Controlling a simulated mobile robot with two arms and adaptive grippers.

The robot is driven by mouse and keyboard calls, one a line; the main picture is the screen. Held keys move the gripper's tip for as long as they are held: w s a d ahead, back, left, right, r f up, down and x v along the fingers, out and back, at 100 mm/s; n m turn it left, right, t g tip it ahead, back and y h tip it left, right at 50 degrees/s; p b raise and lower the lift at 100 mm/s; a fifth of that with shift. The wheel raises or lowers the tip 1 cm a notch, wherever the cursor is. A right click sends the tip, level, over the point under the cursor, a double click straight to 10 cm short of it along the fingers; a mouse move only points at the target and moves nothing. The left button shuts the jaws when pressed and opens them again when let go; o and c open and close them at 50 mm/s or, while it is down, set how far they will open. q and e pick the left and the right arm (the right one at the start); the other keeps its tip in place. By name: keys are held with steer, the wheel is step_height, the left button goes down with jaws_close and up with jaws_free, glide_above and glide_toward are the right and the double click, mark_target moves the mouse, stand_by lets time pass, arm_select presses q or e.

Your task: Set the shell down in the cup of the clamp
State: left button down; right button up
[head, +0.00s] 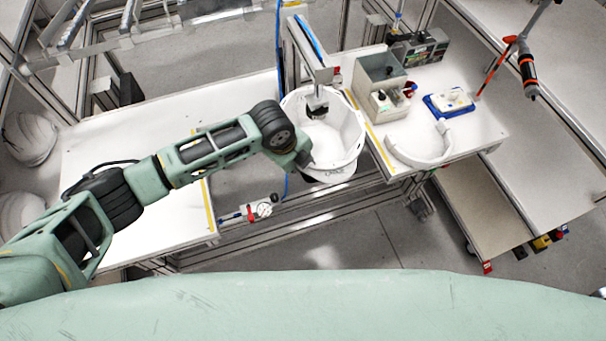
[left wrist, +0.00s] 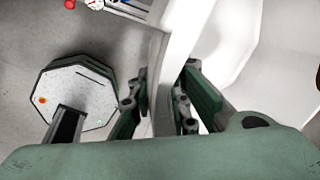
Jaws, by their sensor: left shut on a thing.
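The white helmet shell (head: 347,128) is open side up at the clamp (head: 305,50), an upright post with a blue stripe. The clamp's dark-tipped head (head: 317,104) reaches down into the shell's opening. My left gripper (head: 304,160) is at the shell's near left rim. In the left wrist view my left gripper (left wrist: 160,100) has its fingers on both sides of the shell's wall (left wrist: 177,45), shut on it. The shell hides the cup, so I cannot tell whether it touches it. My right gripper is not in view.
Right of the shell, the white table (head: 470,150) holds a grey box (head: 380,70), a blue tray (head: 437,108) and a white curved band (head: 420,155). A small gauge (head: 264,210) sits below the shell. The left table (head: 120,150) is mostly clear. A screwdriver (head: 528,75) hangs at the right.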

arm_select(q)
steer(key=shift+w+a+f+b, duration=0.15)
steer(key=shift+w+f+b, duration=0.1)
steer(key=shift+w+b, duration=0.25)
steer(key=shift+w+a+f+b, duration=0.15)
steer(key=shift+w+f+b, duration=0.1)
steer(key=shift+w, duration=0.4)
steer(key=shift+f+b, duration=0.55)
steer(key=shift+f, duration=0.45)
steer(key=shift+f, duration=0.2)
steer(key=c, duration=1.6)
jaws_free()
steer(key=shift+s+f, duration=0.1)
